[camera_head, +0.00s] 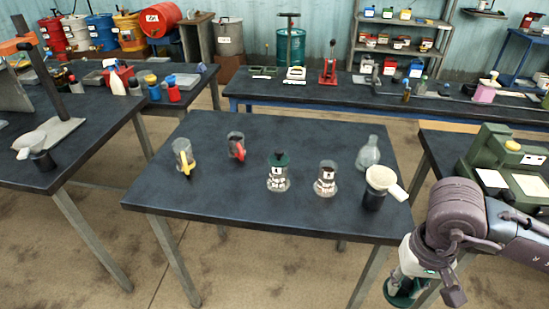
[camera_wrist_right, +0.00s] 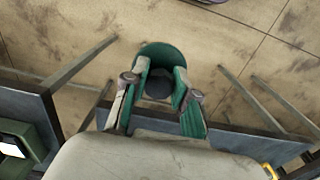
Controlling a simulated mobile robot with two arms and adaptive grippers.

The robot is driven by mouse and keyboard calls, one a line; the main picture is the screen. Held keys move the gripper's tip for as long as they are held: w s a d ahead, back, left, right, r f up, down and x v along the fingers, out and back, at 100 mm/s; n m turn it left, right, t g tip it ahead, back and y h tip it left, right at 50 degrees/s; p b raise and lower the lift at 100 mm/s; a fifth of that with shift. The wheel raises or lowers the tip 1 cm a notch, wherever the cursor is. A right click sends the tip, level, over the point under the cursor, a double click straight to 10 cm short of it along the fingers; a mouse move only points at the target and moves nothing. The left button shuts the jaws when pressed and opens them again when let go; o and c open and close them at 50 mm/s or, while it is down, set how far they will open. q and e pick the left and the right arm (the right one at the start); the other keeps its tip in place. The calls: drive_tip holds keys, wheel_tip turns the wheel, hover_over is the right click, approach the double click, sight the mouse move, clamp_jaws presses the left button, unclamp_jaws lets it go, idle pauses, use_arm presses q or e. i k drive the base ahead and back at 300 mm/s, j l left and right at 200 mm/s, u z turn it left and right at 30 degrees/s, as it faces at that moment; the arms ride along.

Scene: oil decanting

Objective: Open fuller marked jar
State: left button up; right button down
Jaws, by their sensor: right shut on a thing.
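A clear marked jar (camera_head: 278,183) with a green lid and dark knob stands on the middle table. A second marked jar (camera_head: 325,186) stands to its right, with a dark, narrow piece at its top; their fill levels are too small to compare. My right gripper (camera_wrist_right: 162,92) is shut on a green round piece (camera_wrist_right: 165,52) with a dark middle, which looks like a lid. In the head view this green piece (camera_head: 400,293) hangs low at the bottom right, off the table and away from both jars. My left gripper is not in view.
The middle table (camera_head: 225,205) also bears a glass flask (camera_head: 368,152), a pale funnel (camera_head: 381,177) on a dark base, and glass vessels with yellow and red parts. A green machine (camera_head: 510,165) stands on the right table. The middle table's front strip is clear.

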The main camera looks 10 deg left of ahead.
sight(325, 184)
drive_tip(key=i+l+u, duration=0.2)
drive_tip(key=i, duration=0.2)
drive_tip(key=i+u, duration=0.2)
drive_tip(key=i, duration=0.15)
drive_tip(key=i+l+u, duration=0.2)
drive_tip(key=i+l, duration=0.05)
drive_tip(key=i, duration=0.15)
